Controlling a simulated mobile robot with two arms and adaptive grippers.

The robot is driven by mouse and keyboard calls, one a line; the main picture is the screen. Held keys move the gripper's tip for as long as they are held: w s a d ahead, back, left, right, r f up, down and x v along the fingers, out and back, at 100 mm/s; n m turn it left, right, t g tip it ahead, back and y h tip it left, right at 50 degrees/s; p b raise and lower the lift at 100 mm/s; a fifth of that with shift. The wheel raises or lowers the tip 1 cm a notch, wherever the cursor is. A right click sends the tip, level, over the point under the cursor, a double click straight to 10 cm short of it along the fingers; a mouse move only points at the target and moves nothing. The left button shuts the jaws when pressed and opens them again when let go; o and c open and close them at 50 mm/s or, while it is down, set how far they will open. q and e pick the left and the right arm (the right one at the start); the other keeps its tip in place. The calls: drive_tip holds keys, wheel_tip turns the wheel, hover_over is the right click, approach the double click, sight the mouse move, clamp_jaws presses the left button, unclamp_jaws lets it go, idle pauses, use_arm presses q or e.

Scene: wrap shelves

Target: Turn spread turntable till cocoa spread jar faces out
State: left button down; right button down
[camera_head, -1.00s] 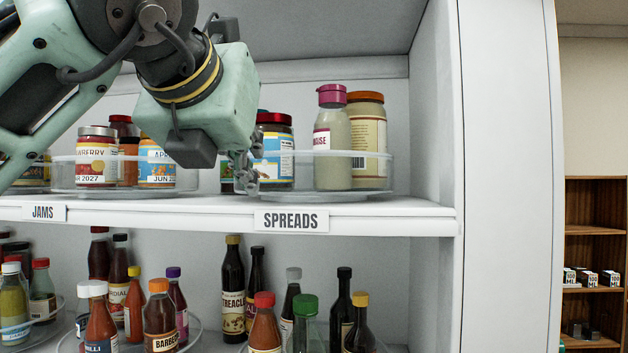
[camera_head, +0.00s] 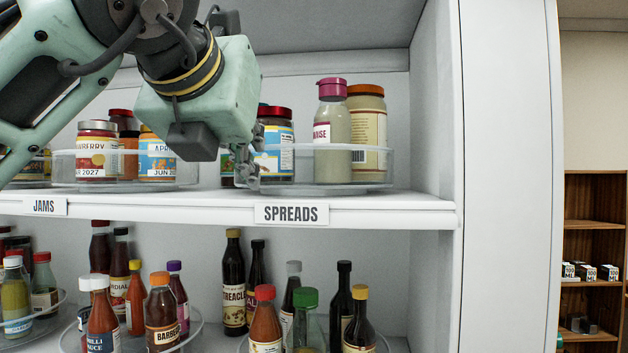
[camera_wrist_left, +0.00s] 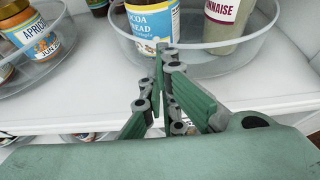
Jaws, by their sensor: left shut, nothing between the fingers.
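The spread turntable (camera_head: 345,188) is a clear round tray on the upper shelf, above the SPREADS label. The cocoa spread jar (camera_head: 276,150), with a red lid and blue-and-white label, stands in its left part, partly behind my left gripper. In the left wrist view the cocoa spread jar (camera_wrist_left: 150,22) shows its name, with the mayonnaise bottle (camera_wrist_left: 226,22) to its right. My left gripper (camera_head: 246,178) is shut and empty. Its fingertips (camera_wrist_left: 165,52) are at the turntable's front rim, in front of the cocoa jar; I cannot tell if they touch. My right gripper is not in view.
The jam turntable (camera_head: 125,186) with several jars stands to the left. A tan jar (camera_head: 368,125) with an orange lid is at the spread turntable's right. The cabinet's side wall (camera_head: 434,120) is further right. Sauce bottles (camera_head: 265,325) fill the shelf below.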

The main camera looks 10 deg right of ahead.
sight(299, 166)
use_arm(q)
drive_tip(key=shift+d, duration=0.1)
idle(0.4)
drive_tip(key=shift+w+d+p, duration=0.3)
drive_tip(key=shift+w+d, duration=0.05)
drive_tip(key=shift+w, duration=0.1)
drive_tip(key=shift+s+d, duration=0.6)
drive_tip(key=shift+d, duration=0.2)
drive_tip(key=shift+s+d, duration=0.2)
drive_tip(key=shift+d, duration=0.05)
drive_tip(key=shift+d, duration=0.1)
drive_tip(key=shift+s+d, duration=0.2)
drive_tip(key=shift+d, duration=0.4)
drive_tip(key=shift+s+d, duration=0.15)
drive_tip(key=shift+d, duration=0.55)
